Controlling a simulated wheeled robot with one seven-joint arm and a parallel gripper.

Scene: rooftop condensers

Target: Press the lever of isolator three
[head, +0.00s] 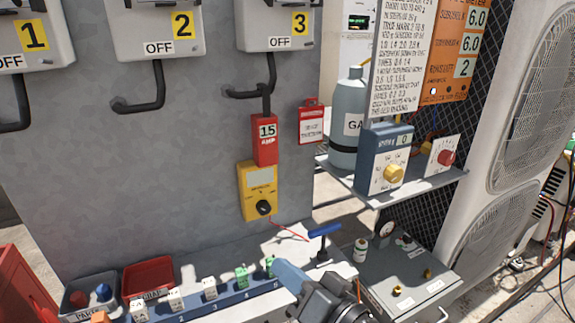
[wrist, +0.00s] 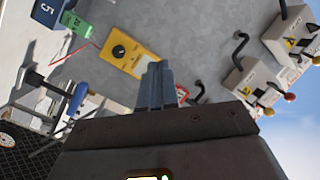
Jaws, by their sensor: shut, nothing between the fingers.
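Isolator three (head: 275,22) is a light grey box at the top of the grey panel, with a yellow "3" label and an "OFF" plate. My gripper (head: 280,265) is low in the head view, well below the lever, beside the numbered rail. Its blue fingers are together and empty. In the wrist view the fingers (wrist: 157,85) point toward the panel, with isolator boxes (wrist: 255,85) and black levers to the right. I cannot tell which box there is three.
Isolators one (head: 35,40) and two (head: 160,30) are to the left. A blue T-handle (head: 325,230) stands close to my gripper. A shelf with a gas bottle (head: 347,120) is at right.

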